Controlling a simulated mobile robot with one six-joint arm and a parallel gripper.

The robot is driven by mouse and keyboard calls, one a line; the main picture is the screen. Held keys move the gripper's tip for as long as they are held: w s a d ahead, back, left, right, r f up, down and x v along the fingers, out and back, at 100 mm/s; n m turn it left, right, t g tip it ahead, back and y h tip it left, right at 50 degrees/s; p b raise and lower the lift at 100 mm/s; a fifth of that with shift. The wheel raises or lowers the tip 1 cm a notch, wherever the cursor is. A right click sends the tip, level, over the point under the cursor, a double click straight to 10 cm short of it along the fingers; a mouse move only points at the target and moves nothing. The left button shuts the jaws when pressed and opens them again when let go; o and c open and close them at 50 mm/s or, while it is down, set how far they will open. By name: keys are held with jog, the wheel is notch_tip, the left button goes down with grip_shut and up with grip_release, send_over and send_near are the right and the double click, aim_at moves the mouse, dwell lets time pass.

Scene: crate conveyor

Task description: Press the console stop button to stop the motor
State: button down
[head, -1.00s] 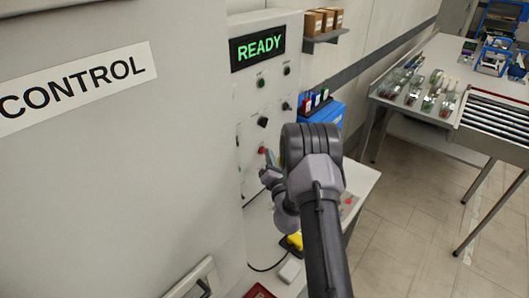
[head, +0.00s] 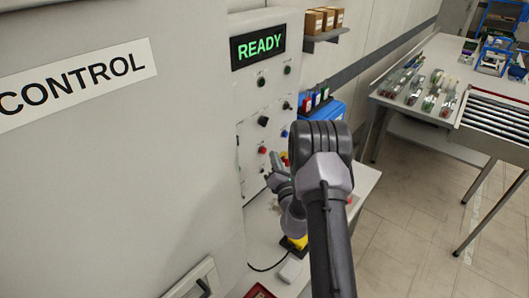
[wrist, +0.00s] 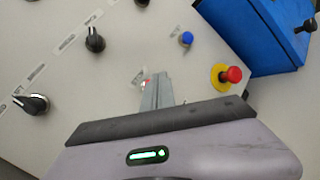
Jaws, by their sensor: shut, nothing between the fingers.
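The control console panel (head: 250,125) faces right and carries a lit green READY display (head: 259,46). A red button (head: 262,150) sits low on the panel. My gripper (head: 273,157) is shut and empty, with its fingertips just right of that button. In the wrist view the shut fingertips (wrist: 158,76) point at the panel beside a small red spot (wrist: 147,83), mostly hidden by them. A red mushroom button on a yellow base (wrist: 229,75) is to their right. Contact with the panel cannot be told. The button labels are too small to read.
Black knobs (wrist: 95,40) and a blue button (wrist: 186,39) are also on the panel. A blue box (head: 322,112) stands beside the console. A bench (head: 362,181) lies below my arm. The floor to the right is clear up to the conveyor table (head: 458,102).

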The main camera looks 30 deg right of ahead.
jog(key=s, duration=0.1)
jog(key=s+d, duration=0.1)
jog(key=s+b, duration=0.1)
jog(key=s, duration=0.1)
jog(key=shift+d, duration=0.25)
jog(key=shift+s, duration=0.1)
dwell(0.5)
